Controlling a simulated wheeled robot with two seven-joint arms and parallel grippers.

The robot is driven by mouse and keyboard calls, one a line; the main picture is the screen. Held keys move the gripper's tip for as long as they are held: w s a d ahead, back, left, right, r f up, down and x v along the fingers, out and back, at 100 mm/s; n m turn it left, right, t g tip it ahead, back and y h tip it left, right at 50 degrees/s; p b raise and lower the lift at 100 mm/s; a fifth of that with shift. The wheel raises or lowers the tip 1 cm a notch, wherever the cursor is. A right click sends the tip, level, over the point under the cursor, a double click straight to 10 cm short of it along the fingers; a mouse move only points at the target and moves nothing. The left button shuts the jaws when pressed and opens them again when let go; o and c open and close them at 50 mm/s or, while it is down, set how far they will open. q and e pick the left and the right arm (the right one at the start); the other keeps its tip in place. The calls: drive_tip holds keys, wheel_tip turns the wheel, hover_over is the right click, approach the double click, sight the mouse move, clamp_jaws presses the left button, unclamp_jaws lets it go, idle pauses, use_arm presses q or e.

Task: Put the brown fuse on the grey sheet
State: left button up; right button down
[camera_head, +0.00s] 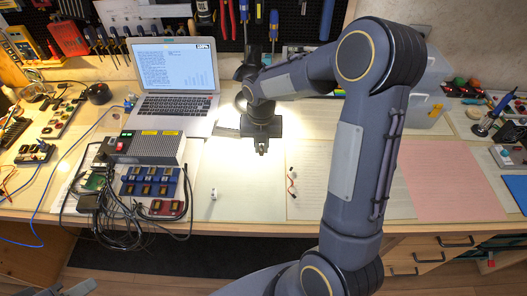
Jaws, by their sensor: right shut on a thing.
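My right gripper (262,149) points down over the pale sheets in the middle of the bench, in front of the laptop. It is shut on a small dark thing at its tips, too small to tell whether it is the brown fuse. No other brown fuse can be made out for sure. A pale sheet (238,180) lies below and left of the gripper, and a cream sheet (308,165) lies to its right. Which one is the grey sheet I cannot tell; my right arm hides part of the bench. My left gripper is not in view.
A laptop (175,105) stands open at the back. A grey power box (150,148), blue modules (150,182) and tangled cables stand left. A small white thing (213,193) and a red-and-white piece (292,183) lie on the sheets. A pink sheet (455,185) lies right.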

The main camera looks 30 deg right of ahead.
sight(263, 153)
drive_tip(key=shift+w+d+f, duration=0.1)
drive_tip(key=shift+d+f, duration=0.1)
drive_tip(key=shift+f, duration=0.8)
drive_tip(key=shift+d+f, duration=0.2)
drive_tip(key=shift+f, duration=0.8)
drive_tip(key=shift+f, duration=0.1)
drive_tip(key=c, duration=1.4)
unclamp_jaws()
drive_tip(key=shift+c, duration=0.2)
